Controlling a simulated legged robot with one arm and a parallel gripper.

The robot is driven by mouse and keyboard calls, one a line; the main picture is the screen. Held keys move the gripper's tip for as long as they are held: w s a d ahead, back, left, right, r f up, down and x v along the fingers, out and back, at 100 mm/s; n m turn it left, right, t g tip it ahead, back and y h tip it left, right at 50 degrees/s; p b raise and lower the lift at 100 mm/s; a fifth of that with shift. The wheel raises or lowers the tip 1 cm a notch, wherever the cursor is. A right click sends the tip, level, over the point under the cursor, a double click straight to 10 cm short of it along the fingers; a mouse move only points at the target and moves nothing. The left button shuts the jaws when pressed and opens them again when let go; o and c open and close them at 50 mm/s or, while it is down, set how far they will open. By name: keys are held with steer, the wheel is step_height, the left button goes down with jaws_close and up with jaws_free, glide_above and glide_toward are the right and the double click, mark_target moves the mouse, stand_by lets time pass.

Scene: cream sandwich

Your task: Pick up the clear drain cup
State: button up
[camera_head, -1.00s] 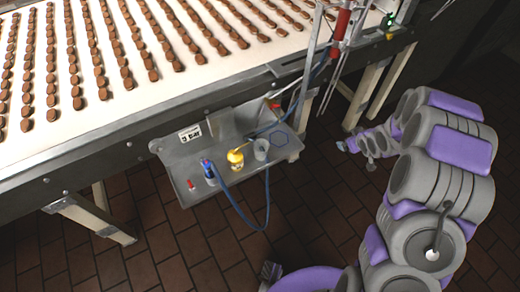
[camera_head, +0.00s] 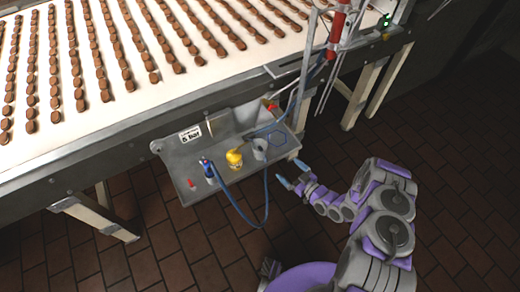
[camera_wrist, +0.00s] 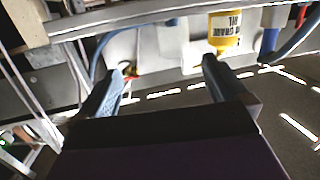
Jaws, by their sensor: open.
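The clear drain cup (camera_head: 259,149) is a small pale, see-through cup. It stands at the right part of a grey metal tray (camera_head: 185,185) under the conveyor, just right of a yellow bottle (camera_head: 235,160). My gripper (camera_head: 292,173) is open and empty, to the right of and a little below the cup in the head view, apart from it. In the wrist view my gripper's two fingers (camera_wrist: 163,68) are spread, and the yellow bottle (camera_wrist: 224,32) shows beyond the right finger. I cannot clearly make out the cup in the wrist view.
A blue hose (camera_head: 245,212) hangs over the tray's front edge. The conveyor (camera_head: 110,110) with rows of brown sandwiches lies above. Metal posts stand near the tray's right end.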

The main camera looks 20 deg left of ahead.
mark_target(265, 154)
steer(key=shift+y, duration=0.4)
steer(key=x, duration=0.3)
steer(key=s+b+x, duration=0.1)
steer(key=x, duration=0.3)
steer(key=s+a+b+x, duration=0.1)
steer(key=x, duration=0.3)
steer(key=shift+a+f, duration=0.15)
steer(key=shift+w+a+b, duration=0.3)
steer(key=shift+a+b, duration=0.05)
steer(key=shift+a, duration=0.05)
steer(key=shift+b+x, duration=0.9)
steer(key=shift+x, duration=1.75)
steer(key=shift+c, duration=0.3)
steer(key=c, duration=1)
